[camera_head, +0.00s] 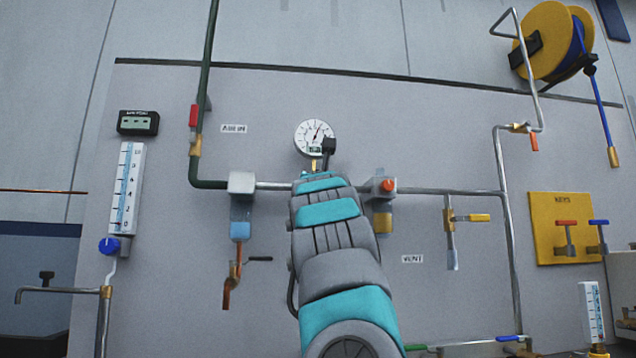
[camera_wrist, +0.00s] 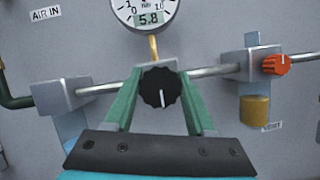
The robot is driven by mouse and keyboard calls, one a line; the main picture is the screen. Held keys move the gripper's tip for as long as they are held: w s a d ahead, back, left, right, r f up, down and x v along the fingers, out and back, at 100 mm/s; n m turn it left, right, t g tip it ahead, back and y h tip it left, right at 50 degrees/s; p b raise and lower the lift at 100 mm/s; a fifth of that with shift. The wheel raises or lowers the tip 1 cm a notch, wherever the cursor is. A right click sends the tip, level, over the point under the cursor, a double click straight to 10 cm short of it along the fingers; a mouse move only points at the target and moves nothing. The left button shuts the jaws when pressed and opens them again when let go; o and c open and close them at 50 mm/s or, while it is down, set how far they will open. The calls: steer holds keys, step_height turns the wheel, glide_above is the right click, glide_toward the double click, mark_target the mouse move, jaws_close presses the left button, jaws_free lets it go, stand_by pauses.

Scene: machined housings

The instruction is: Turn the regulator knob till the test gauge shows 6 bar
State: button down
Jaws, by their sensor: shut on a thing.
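The test gauge (camera_wrist: 146,8) is a round white dial cut off by the top edge of the wrist view. Its small green display reads 5.8. In the head view the whole gauge (camera_head: 314,136) shows, its needle pointing up and slightly right. Below it, the black ribbed regulator knob (camera_wrist: 158,88) has a white mark pointing down and slightly right. My gripper (camera_wrist: 158,80) is shut on the knob, one green finger on each side. In the head view my arm hides the knob and my fingertips.
A grey block (camera_wrist: 62,95) sits on the pipe to the left. To the right stands a unit with an orange knob (camera_wrist: 276,64) and an amber bowl (camera_wrist: 255,109). A red-handled valve (camera_head: 193,115) is on the green pipe marked AIR IN.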

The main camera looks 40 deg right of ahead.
stand_by(0.3)
steer(key=shift+c, duration=1.2)
jaws_free()
steer(key=shift+s+a+f+b, duration=0.35)
steer(key=shift+s+f+b, duration=0.1)
steer(key=shift+b, duration=0.25)
steer(key=b+v, duration=0.4)
steer(key=v, duration=0.2)
steer(key=shift+s+a+b, duration=0.15)
steer(key=shift+b, duration=0.25)
steer(key=shift+s, duration=0.1)
